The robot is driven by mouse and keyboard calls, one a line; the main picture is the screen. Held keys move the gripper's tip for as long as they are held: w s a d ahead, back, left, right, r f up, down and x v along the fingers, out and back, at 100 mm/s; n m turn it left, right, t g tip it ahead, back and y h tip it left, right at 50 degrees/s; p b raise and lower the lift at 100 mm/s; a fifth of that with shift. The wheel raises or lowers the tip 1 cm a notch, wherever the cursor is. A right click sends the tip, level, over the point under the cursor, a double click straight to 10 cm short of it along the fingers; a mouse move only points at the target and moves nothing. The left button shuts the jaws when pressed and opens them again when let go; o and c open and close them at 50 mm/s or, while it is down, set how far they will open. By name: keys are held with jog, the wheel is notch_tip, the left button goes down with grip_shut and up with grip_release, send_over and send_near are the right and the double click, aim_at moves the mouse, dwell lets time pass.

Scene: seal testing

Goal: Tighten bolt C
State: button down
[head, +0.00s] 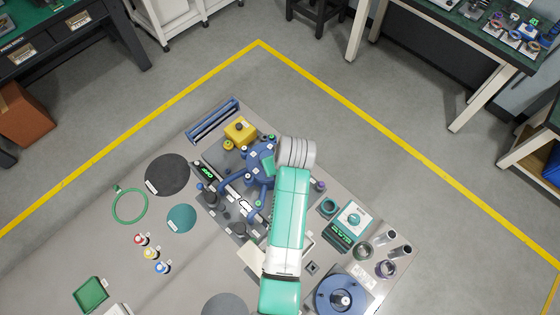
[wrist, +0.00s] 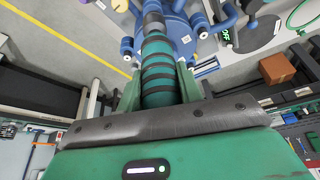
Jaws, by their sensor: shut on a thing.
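My gripper (wrist: 158,76) is shut on a green cylindrical tool with dark bands (wrist: 157,58) in the wrist view. The tool's narrower dark end (wrist: 153,17) points at the blue round test fixture (wrist: 182,38) and overlaps it in the picture. I cannot tell whether the tip touches a bolt. In the head view the blue fixture (head: 259,156) stands on the bench, partly covered by my arm. Several bolts or knobs sit around it, but their letters are too small to read, so I cannot single out bolt C.
A yellow box (head: 240,130) stands just behind the fixture. Blue pipes (head: 232,180) and a small green-lit display (head: 207,172) lie left of it. Flat discs (head: 167,174) lie on the left bench.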

jog(key=shift+f+b, duration=0.3)
jog(key=shift+f, duration=0.5)
dwell(1.3)
